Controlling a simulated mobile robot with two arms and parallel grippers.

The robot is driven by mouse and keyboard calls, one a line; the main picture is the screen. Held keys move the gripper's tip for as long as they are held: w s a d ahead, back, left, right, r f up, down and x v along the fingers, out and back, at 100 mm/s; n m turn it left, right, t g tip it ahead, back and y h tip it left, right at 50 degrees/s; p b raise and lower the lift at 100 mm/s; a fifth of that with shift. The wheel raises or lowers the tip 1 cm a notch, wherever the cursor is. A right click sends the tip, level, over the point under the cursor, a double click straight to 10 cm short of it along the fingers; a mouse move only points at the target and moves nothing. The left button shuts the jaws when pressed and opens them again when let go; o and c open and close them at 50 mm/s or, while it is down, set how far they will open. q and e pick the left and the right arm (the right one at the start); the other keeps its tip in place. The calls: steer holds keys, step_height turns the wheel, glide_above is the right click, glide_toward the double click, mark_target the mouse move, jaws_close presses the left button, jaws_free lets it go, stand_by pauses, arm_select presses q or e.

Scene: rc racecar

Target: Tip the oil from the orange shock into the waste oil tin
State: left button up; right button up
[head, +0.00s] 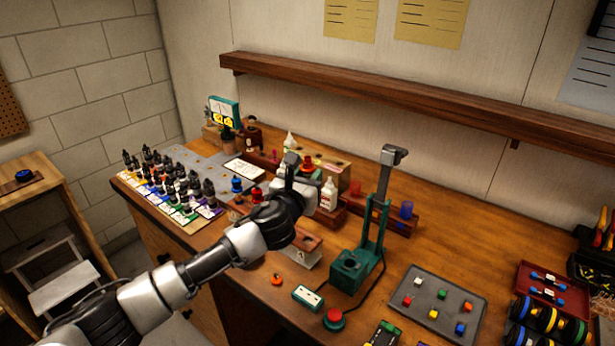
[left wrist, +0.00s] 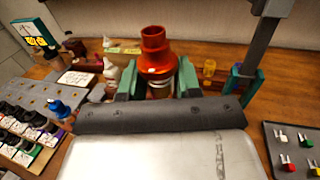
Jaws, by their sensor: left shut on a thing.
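My left gripper (head: 299,170) is shut on the orange shock (head: 308,161), above the middle of the workbench. In the left wrist view, the shock (left wrist: 155,55) stands roughly upright between the green finger pads, a stepped orange-red body with a pale band below. Its lower end is hidden by the gripper, and I cannot see the oil inside. My right gripper is out of view.
White bottles (head: 328,194) stand close around the gripper. A green press (head: 352,266) with a tall post stands to its right. Several dark bottles (head: 172,178) fill the left side. An orange cap (head: 277,280) lies in front. A grey tray (head: 437,303) holds small coloured parts.

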arm_select(q)
steer(key=shift+r+p, duration=0.5)
steer(key=shift+r, duration=0.15)
